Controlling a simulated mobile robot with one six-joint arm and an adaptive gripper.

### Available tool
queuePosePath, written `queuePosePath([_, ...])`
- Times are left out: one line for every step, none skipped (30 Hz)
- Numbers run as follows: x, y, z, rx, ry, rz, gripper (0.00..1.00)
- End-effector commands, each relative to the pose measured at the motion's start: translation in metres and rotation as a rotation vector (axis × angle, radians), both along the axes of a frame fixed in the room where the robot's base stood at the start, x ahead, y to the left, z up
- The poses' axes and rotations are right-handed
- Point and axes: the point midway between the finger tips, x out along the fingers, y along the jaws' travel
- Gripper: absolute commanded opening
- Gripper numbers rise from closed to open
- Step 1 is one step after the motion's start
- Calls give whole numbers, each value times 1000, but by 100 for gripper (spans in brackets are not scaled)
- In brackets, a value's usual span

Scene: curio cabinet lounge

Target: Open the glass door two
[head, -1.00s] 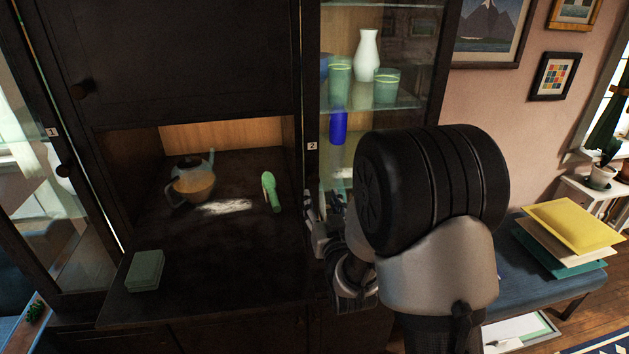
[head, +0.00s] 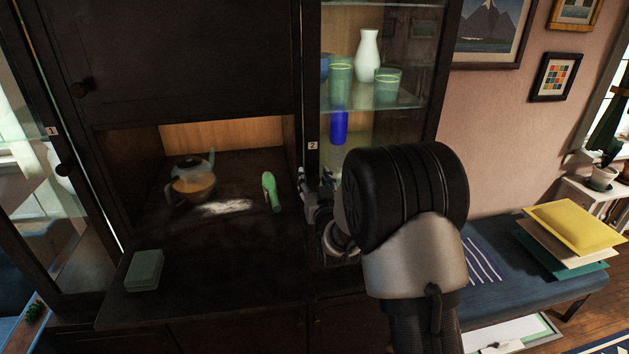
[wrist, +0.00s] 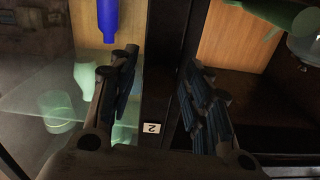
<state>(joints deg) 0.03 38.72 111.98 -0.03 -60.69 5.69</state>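Glass door two (head: 390,70) is the dark-framed glass door right of the open niche, and it looks closed. Its white label "2" (head: 312,145) is on the left frame bar; the label also shows in the wrist view (wrist: 151,128), upside down. My gripper (head: 314,190) is at that bar below the label, partly hidden by my arm. In the wrist view my gripper (wrist: 160,68) has its fingers spread, with the dark door bar (wrist: 165,55) between them. No grip on the bar shows. I cannot make out the door's handle.
Vases and cups stand on a glass shelf (head: 400,104) behind the door. The niche holds a teapot (head: 193,184) and a green object (head: 270,190); a green box (head: 145,268) lies on its ledge.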

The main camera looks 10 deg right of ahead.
Motion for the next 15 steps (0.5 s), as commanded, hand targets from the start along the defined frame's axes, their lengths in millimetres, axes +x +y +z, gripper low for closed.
queuePosePath([0,0,0,0,0,0,39])
queuePosePath([0,0,0,0,0,0,37])
queuePosePath([0,0,0,0,0,0,34])
queuePosePath([0,0,0,0,0,0,32])
queuePosePath([0,0,0,0,0,0,30])
queuePosePath([0,0,0,0,0,0,28])
queuePosePath([0,0,0,0,0,0,26])
queuePosePath([0,0,0,0,0,0,24])
queuePosePath([0,0,0,0,-1,0,21])
queuePosePath([0,0,0,0,-1,0,19])
queuePosePath([0,0,0,0,-1,0,17])
queuePosePath([0,0,0,0,-1,0,14])
queuePosePath([0,0,0,0,-1,0,12])
queuePosePath([0,0,0,0,-1,0,10])
queuePosePath([0,0,1,0,-1,0,8])
